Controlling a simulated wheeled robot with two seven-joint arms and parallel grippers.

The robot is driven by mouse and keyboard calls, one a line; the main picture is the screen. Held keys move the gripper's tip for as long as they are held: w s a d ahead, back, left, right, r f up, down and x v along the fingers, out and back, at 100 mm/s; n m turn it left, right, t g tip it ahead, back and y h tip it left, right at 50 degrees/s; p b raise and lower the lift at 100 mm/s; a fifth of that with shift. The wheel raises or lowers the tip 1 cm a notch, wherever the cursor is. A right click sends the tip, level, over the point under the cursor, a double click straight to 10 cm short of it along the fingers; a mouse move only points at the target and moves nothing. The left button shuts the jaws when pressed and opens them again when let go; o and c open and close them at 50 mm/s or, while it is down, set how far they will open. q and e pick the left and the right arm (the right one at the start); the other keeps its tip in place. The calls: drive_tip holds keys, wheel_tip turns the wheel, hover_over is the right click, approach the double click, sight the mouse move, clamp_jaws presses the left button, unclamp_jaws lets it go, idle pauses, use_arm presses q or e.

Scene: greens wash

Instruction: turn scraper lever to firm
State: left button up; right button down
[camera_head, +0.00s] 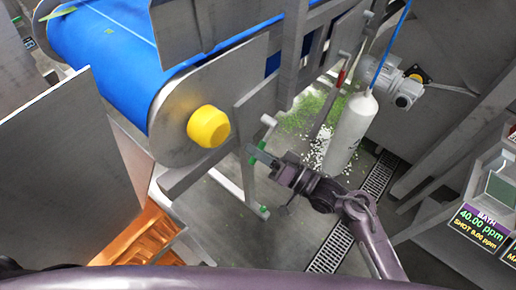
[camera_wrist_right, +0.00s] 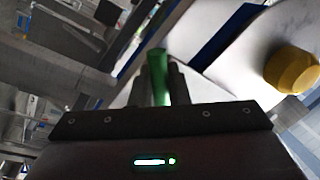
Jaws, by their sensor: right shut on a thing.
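The scraper lever shows a green grip (camera_wrist_right: 158,80) in the right wrist view, between the two dark fingers of my right gripper (camera_wrist_right: 162,90). In the head view the same gripper (camera_head: 264,157) is at the conveyor frame's side, below and right of the yellow roller cap (camera_head: 208,127). A bit of the green grip (camera_head: 260,150) shows at its fingertips. The gripper is shut on the grip. Most of the lever is hidden, and I cannot read its setting. My left gripper is not in view.
The blue conveyor belt (camera_head: 110,50) runs at upper left. A white cylinder (camera_head: 350,130) hangs from a blue cord right of my gripper. Spilled greens (camera_head: 305,112) and a drain grate (camera_head: 331,247) are on the floor. A bath display (camera_head: 480,225) stands at right.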

drive_tip(key=shift+r, duration=0.1)
drive_tip(key=c, duration=1.5)
unclamp_jaws()
drive_tip(key=shift+o, duration=0.2)
drive_tip(key=shift+d, duration=0.15)
drive_tip(key=b+v, duration=0.2)
drive_tip(key=v, duration=0.5)
drive_tip(key=shift+s+d+b, duration=0.2)
drive_tip(key=shift+d+b, duration=0.05)
drive_tip(key=shift+b, duration=0.05)
